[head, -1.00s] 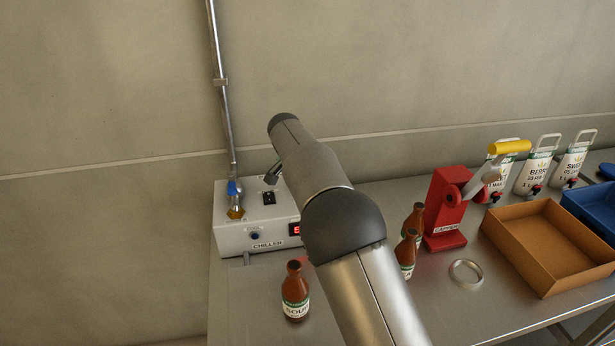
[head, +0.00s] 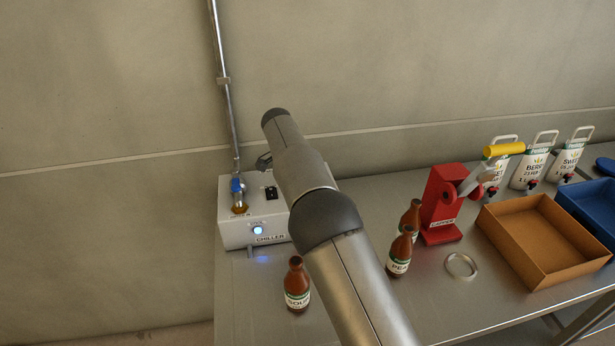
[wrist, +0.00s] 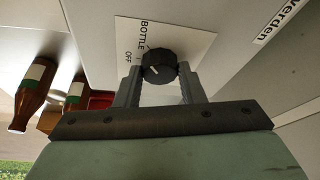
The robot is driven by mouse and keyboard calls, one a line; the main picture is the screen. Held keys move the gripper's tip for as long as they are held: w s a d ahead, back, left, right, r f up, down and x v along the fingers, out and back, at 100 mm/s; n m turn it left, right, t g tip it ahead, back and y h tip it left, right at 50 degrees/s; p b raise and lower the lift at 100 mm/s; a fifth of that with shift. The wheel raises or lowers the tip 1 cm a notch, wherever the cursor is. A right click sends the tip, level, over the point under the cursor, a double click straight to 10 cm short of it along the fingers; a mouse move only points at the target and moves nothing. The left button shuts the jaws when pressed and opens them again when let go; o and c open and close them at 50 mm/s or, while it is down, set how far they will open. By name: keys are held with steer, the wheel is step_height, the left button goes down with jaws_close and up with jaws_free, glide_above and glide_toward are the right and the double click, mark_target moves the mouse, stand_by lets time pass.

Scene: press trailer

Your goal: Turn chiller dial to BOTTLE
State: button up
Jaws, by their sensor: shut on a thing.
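The chiller (head: 228,228) is a white box at the left end of the steel bench, with a lit blue button (head: 257,230) on its front. The chiller dial (wrist: 159,64) is a black round knob on a white plate (wrist: 190,42) in the wrist view. The words BOTTLE and OFF are printed beside it. A short white mark shows on the knob, but I cannot tell exactly which word it points at. My gripper (wrist: 158,75) is shut on the dial, one finger at each side. In the head view my arm hides the dial and fingers.
A brown SOUR bottle (head: 297,287) stands in front of the chiller. Two more bottles (head: 399,253) stand beside the red capper (head: 440,205). A metal ring (head: 461,266) and an orange-brown tray (head: 545,245) are further right. A pipe (head: 226,100) rises behind the chiller.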

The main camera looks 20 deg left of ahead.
steer(key=o, duration=1)
steer(key=p+v, duration=0.2)
steer(key=v, duration=1.5)
steer(key=shift+r, duration=0.2)
